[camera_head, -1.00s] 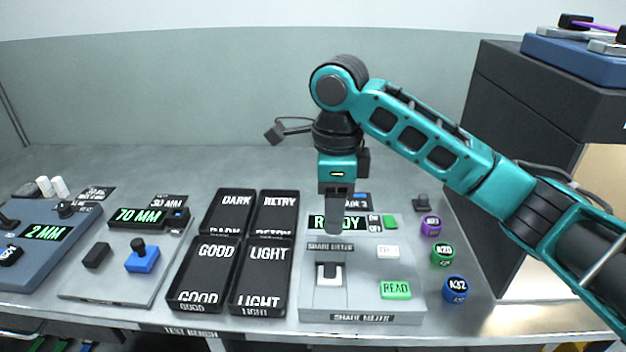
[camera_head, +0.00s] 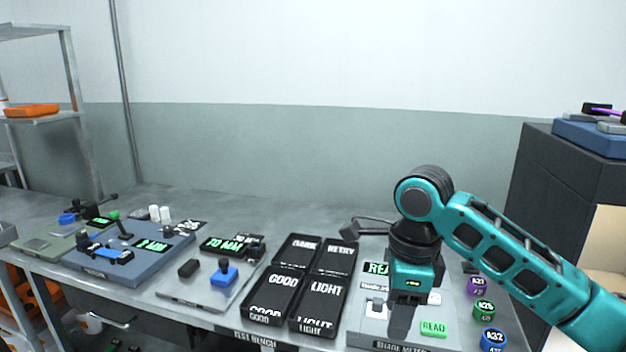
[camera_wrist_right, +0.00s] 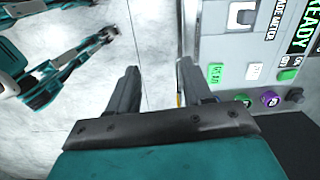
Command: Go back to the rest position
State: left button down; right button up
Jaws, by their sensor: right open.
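My right gripper (camera_head: 405,318) is over the shade meter (camera_head: 390,344) in the head view, partly hiding its display and buttons. In the right wrist view the two fingers (camera_wrist_right: 160,88) stand apart with nothing between them. That view also shows the meter's face (camera_wrist_right: 225,45) with its green READ button (camera_wrist_right: 216,73), beyond the fingers and to their right. My left gripper is not in the head view.
Black trays marked DARK, RETRY, GOOD and LIGHT (camera_head: 269,312) lie left of the meter. Several coloured spools (camera_head: 484,309) stand at its right. A dark cabinet (camera_head: 560,185) rises at the right. Other devices (camera_head: 130,255) fill the bench's left side.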

jog(key=s+a+f+n+t+y, duration=0.1)
jog(key=a+f+n+t+y, duration=0.15)
jog(key=f+n, duration=0.45)
jog(key=s+a+f+n+t+y, duration=0.1)
jog(key=a+f+n+t+y, duration=0.2)
jog(key=f, duration=0.8)
jog(key=s+d+f+n+t+h, duration=0.4)
jog(key=s+d+f+n, duration=0.5)
jog(key=s+n, duration=0.3)
jog(key=shift+s+d+f+n+t, duration=0.2)
jog(key=shift+s+d+n+t, duration=0.25)
jog(key=shift+s+d, duration=0.45)
